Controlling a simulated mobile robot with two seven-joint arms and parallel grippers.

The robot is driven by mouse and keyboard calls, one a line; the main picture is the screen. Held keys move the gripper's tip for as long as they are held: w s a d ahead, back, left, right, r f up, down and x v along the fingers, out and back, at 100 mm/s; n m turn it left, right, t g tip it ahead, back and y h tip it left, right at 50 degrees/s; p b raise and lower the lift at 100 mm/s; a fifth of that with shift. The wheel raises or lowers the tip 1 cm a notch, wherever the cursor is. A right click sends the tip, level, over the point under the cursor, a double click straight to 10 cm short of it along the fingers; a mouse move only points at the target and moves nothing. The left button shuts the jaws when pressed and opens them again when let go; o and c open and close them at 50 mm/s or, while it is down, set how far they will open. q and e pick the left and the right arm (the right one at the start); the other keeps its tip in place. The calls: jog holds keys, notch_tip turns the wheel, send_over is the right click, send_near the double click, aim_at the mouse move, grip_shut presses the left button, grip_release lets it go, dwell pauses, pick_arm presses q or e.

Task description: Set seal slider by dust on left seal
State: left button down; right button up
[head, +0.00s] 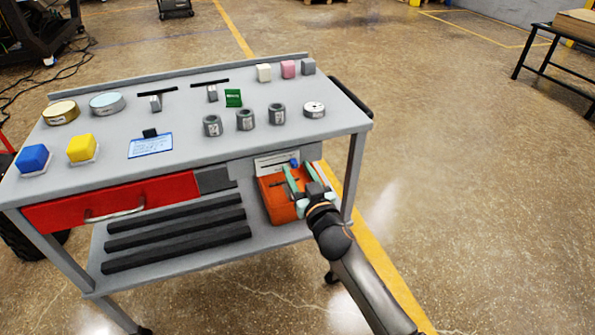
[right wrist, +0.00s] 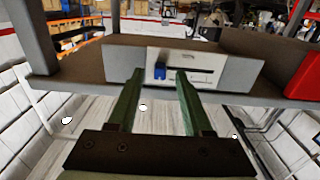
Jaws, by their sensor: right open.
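A small blue slider knob (head: 294,163) sits on a white labelled panel (head: 268,166) under the cart's top, near the right end of a dark slot. In the right wrist view the knob (right wrist: 160,71) is at the left of the slotted white panel (right wrist: 205,66), since that view is turned. My right gripper (head: 298,171) is open, its green fingers pointing at the panel. In the right wrist view its fingertips (right wrist: 160,77) lie either side of the knob; contact cannot be told. Two seals on the cart top may be the dark slots with grey blocks (head: 155,103) and (head: 212,93); labels are unreadable.
The grey cart top (head: 180,115) carries several cubes, rings and discs. A red drawer (head: 115,198) is left of the panel. An orange bin (head: 277,208) stands on the lower shelf beneath my right gripper. The floor right of the cart is clear.

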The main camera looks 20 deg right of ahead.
jog(key=shift+w, duration=0.35)
grip_shut()
dwell(1.3)
